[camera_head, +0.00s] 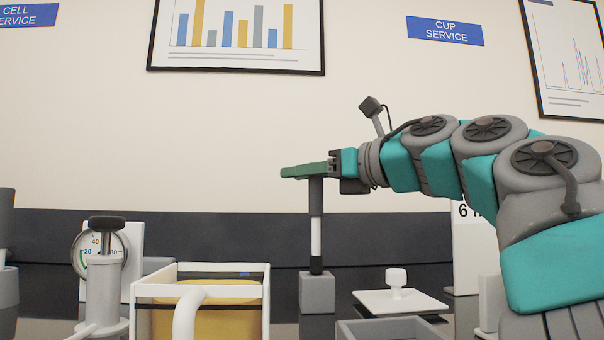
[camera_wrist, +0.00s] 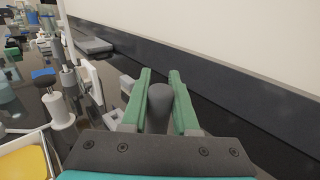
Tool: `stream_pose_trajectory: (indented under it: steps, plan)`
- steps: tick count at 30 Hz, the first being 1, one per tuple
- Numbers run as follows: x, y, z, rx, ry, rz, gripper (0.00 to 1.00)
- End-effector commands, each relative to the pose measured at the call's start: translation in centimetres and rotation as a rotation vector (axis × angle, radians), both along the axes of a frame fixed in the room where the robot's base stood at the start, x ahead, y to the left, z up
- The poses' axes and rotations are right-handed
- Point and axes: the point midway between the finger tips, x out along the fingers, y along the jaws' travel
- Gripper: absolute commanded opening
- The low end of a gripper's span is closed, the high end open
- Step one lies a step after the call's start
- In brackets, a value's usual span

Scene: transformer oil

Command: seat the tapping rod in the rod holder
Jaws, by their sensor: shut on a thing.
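The tapping rod (camera_head: 316,236) has a grey upper part, a white middle and a black lower end. It stands upright below my gripper (camera_head: 287,172). A grey block (camera_head: 317,293), which looks like the rod holder, is directly under it. The black end meets the block's top in the head view; whether it is inside a hole or only resting there, I cannot tell. In the wrist view, the green fingers of my gripper (camera_wrist: 160,76) are shut on the rod's grey top (camera_wrist: 160,103). The rod's lower end is hidden there.
A clear-walled box with yellow contents (camera_head: 222,300) stands left of the block. A white lid with a knob (camera_head: 397,294) and a grey open tray (camera_head: 392,328) are to its right. A gauge (camera_head: 99,250) and a plunger-topped cylinder (camera_head: 104,290) stand further left.

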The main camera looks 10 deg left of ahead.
Motion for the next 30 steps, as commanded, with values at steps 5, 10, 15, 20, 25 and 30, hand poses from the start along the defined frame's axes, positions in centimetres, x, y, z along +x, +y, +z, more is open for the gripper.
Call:
stream_pose_trajectory:
  steps: [5,10,15,20,25,30]
  plan:
    - [0.0,0.0,-0.4,0.0,0.0,0.0,0.0]
    - [0.0,0.0,-0.8,0.0,0.0,0.0,0.0]
    - [0.0,0.0,-1.2,0.0,0.0,0.0,0.0]
    - [0.0,0.0,-1.6,0.0,0.0,0.0,0.0]
    - [0.0,0.0,-2.0,-0.001,0.001,0.0,0.0]
    - [0.1,0.0,-2.7,0.0,0.004,0.0,0.0]
